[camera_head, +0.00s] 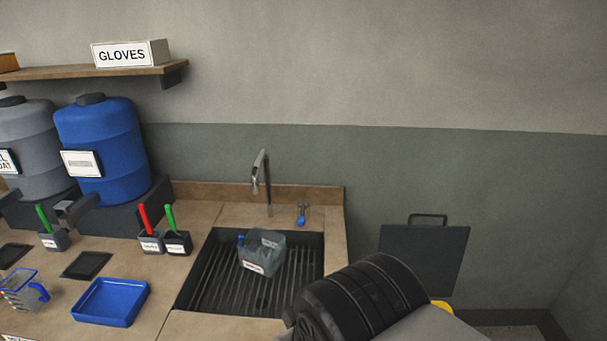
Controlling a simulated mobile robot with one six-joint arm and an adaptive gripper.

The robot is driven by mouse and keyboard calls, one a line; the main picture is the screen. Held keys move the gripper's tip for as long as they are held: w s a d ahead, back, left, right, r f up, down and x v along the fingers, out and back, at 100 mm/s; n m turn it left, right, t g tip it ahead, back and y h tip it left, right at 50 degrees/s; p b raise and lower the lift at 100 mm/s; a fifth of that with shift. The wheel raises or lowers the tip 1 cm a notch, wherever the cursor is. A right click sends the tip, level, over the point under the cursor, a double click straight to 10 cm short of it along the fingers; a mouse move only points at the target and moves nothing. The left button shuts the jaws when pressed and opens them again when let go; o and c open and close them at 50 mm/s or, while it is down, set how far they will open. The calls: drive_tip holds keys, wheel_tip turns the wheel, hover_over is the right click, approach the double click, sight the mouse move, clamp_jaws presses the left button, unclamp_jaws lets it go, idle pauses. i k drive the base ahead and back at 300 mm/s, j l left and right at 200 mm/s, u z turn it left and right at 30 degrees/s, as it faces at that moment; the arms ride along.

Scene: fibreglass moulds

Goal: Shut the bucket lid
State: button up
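A dark grey square lid (425,262) with a black loop handle on its top edge stands upright, open, at the right of the view, in front of the grey wall. A small yellow part (441,308) shows just below it. The bucket's body is not clearly visible; my arm covers the area at the lower left of the lid. My arm's dark ribbed part and a grey link cross the bottom centre-right. My gripper's fingers do not show.
The counter on the left has a sink (200,290) holding a grey container (262,252), a tap (262,180), a blue tray (111,302), brush holders (177,243) and a blue drum (102,150). The counter ends left of the lid.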

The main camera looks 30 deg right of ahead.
sight(434, 254)
drive_tip(key=z, duration=1.7)
drive_tip(key=i+l+u, duration=0.55)
drive_tip(key=i+l, duration=0.15)
drive_tip(key=l, duration=0.35)
